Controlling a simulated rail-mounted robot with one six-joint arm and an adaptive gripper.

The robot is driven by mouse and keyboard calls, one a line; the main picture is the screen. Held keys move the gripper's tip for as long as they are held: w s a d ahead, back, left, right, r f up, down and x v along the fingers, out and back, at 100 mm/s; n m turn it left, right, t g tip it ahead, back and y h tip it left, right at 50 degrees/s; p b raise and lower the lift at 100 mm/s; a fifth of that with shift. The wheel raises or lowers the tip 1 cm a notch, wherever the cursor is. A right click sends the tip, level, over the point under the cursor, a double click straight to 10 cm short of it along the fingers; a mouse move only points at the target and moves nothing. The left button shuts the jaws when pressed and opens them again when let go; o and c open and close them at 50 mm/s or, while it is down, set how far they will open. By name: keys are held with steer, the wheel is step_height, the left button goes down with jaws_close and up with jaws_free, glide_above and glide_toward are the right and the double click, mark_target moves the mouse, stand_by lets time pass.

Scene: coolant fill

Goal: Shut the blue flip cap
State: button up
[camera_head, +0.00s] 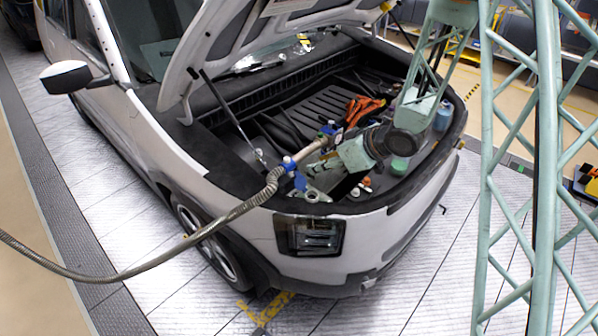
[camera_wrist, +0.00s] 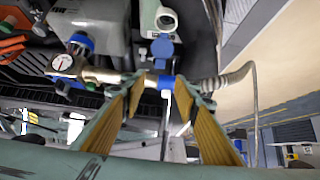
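The blue flip cap (camera_wrist: 162,47) stands open beside a pale round filler neck (camera_wrist: 166,19), whose dark mouth is uncovered. In the head view the blue cap (camera_head: 299,182) shows small at the front corner of the engine bay, close to the neck (camera_head: 312,196). My gripper (camera_wrist: 160,79) is open, its two yellow-padded fingers apart and pointing toward the cap. No object is clearly held. The cap lies ahead of the gap between the fingertips. In the head view my gripper (camera_head: 318,179) reaches into the bay beside the neck.
A filling pipe with a gauge (camera_wrist: 62,63) and a blue fitting (camera_wrist: 165,83) crosses just ahead of the fingertips; contact is unclear. Its grey hose (camera_head: 215,238) runs out over the fender. The raised hood (camera_head: 235,40) is above the bay. Orange parts (camera_head: 362,109) lie deeper inside.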

mark_target(297, 172)
steer(key=shift+w+a+f, duration=0.1)
stand_by(0.3)
steer(key=shift+x, duration=6.7)
jaws_close()
